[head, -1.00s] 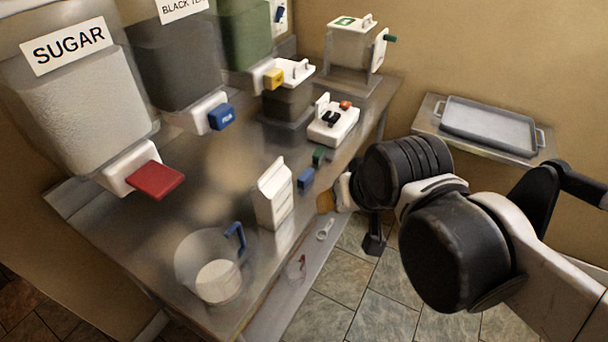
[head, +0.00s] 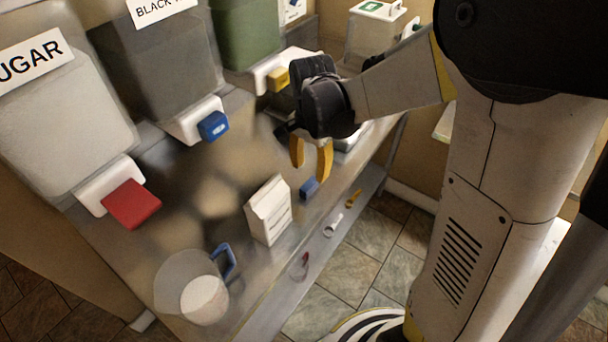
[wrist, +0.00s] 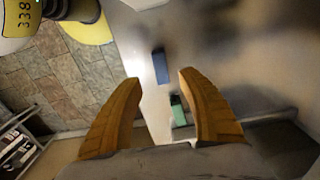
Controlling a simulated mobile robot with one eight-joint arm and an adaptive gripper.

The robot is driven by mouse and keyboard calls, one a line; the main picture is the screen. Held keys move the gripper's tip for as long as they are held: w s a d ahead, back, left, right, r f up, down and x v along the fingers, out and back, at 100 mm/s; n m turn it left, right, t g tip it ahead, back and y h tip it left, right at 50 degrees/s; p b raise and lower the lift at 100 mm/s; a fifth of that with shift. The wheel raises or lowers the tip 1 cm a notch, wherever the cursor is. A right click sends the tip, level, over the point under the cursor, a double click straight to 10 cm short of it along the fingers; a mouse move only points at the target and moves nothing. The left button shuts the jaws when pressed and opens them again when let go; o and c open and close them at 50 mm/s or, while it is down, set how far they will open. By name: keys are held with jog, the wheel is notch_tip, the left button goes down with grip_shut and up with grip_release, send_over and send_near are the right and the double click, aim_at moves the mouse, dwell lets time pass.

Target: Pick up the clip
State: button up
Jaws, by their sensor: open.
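A small blue block, which may be the clip, (head: 309,188) lies on the steel table near its front edge, right of the white carton. It also shows in the wrist view (wrist: 160,66), ahead of my fingertips. A small green block (wrist: 178,110) lies near it in the wrist view, between my fingers in the picture; my arm and gripper hide it in the head view. I cannot tell which of the two is the clip. My gripper (head: 311,165) is open and empty, its yellow fingers pointing down above the table; it also shows in the wrist view (wrist: 160,77).
A white carton (head: 268,210) and a clear jug with a blue handle (head: 190,285) stand on the table's left part. Dispensers with red (head: 131,204), blue (head: 213,126) and yellow (head: 278,79) taps line the back. A lower shelf (head: 318,246) holds small items.

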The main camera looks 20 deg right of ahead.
aim_at(309, 183)
notch_tip(309, 183, down, 8)
jog(key=b, duration=0.3)
jog(key=shift+r, duration=0.2)
jog(key=c, duration=0.9)
